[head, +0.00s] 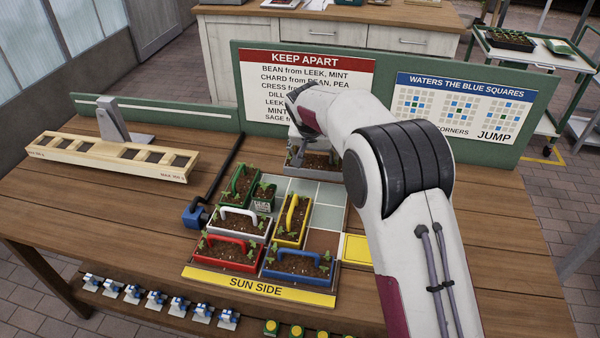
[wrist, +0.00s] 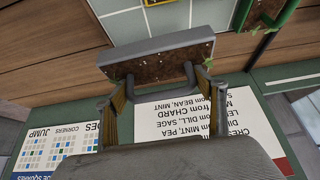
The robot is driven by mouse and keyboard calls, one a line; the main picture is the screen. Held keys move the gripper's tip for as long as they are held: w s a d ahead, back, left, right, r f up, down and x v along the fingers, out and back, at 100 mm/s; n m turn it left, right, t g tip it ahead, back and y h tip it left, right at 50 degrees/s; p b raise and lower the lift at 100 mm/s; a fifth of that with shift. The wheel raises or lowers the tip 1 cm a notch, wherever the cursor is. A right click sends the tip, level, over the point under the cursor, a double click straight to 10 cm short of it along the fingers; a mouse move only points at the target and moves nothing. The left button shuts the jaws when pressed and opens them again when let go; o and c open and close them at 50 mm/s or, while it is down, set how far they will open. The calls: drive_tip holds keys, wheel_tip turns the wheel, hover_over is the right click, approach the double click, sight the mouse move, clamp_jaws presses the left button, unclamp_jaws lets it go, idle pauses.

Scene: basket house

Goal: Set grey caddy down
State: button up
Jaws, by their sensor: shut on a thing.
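The grey caddy (head: 318,170), filled with soil and seedlings, is at the back edge of the tiled planting board (head: 325,215). My gripper (head: 297,150) is shut on its grey handle from above; the arm hides part of the caddy's right side. In the wrist view the grey caddy (wrist: 160,62) hangs between the fingers of my gripper (wrist: 158,85), soil showing and handle crossing between the fingertips. I cannot tell whether its bottom touches the board.
Green (head: 240,184), white (head: 238,222), red (head: 228,256), yellow (head: 291,220) and blue (head: 297,266) caddies stand on the board, with a small green pot (head: 263,197). Pale squares right of the yellow caddy are bare. A sign board (head: 305,85) stands behind; a wooden rack (head: 110,155) lies left.

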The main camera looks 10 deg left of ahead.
sight(287, 160)
drive_tip(key=a, duration=0.8)
drive_tip(key=shift+w+f, duration=0.15)
drive_tip(key=shift+w+a+r, duration=0.15)
drive_tip(key=shift+w+r, duration=0.05)
drive_tip(key=shift+r, duration=0.55)
drive_tip(key=shift+s, duration=0.15)
drive_tip(key=shift+f, duration=2.55)
drive_tip(key=shift+f, duration=0.15)
drive_tip(key=shift+f, duration=2.35)
